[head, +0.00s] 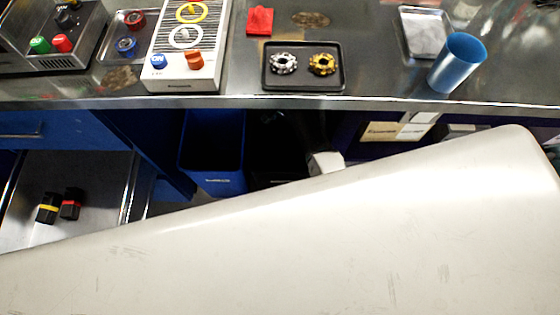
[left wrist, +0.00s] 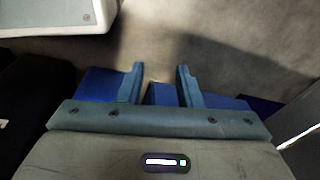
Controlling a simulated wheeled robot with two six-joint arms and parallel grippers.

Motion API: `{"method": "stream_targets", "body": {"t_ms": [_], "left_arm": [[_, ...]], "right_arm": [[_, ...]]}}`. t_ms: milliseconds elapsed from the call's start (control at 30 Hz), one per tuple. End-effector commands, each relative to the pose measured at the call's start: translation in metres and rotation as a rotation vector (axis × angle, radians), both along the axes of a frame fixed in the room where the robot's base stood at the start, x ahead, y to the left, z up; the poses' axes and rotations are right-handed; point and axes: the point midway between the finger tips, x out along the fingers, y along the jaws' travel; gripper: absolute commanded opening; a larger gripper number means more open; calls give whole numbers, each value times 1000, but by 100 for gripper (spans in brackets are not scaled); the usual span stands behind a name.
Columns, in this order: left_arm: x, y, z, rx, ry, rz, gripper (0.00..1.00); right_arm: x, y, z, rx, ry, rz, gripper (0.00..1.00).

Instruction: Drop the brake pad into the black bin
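A flat red piece (head: 260,21) with a small tab lies on the bench at the top of the head view; it looks like the brake pad, but I cannot be sure. The black bin (head: 272,180) is under the bench, in shadow right of the blue bin and mostly hidden.
The blue bin (head: 213,150) stands left of the black one. A black tray (head: 304,88) with silver and gold cogs, a blue cup (head: 458,62) and a metal tray (head: 424,33) are on the bench. An open drawer (head: 90,215) is at left. My pale arm covers the foreground.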

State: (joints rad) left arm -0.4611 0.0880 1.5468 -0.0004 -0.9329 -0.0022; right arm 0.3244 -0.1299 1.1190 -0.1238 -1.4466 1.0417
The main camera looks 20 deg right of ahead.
Motion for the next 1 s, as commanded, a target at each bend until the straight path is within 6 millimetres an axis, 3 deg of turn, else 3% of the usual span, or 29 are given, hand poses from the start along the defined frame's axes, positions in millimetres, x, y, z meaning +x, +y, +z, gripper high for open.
{"method": "stream_targets", "body": {"t_ms": [267,367,467,700,1000], "left_arm": [[0,0,1,0,-2,0,32],[1,0,1,0,-7,-1,32],[-8,2,-13,0,7,3,32],[-15,4,-26,0,8,4,32],[-18,4,-32,0,8,4,32]], "right_arm": [[0,0,4,1,-1,0,86],[1,0,16,1,-3,0,86],[1,1,35,1,-3,0,86],[0,0,83,1,-2,0,86],[0,0,108,-1,-1,0,86]]}}
